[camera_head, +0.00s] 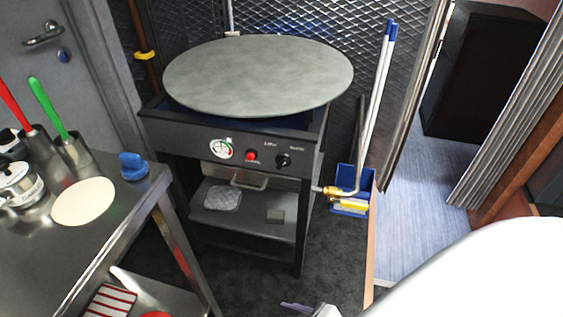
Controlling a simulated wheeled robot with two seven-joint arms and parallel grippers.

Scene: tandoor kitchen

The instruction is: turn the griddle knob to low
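The griddle (258,75) is a large round grey plate on a dark metal stand in the middle of the head view. A small black knob (283,160) sits on the right part of its front panel (185,135), under a printed label. The knob's pointer direction and the lettering are too small to read. A small grey and violet part (312,309) at the bottom edge may be the tip of my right gripper; it is cut off, well below and apart from the knob. My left gripper is not in view.
A red button (251,156) and a round gauge (222,149) are left of the knob. A brass-ended pipe (335,191) juts out right of the stand. A steel table (125,205) stands at the left. Dark floor lies clear before the stand.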

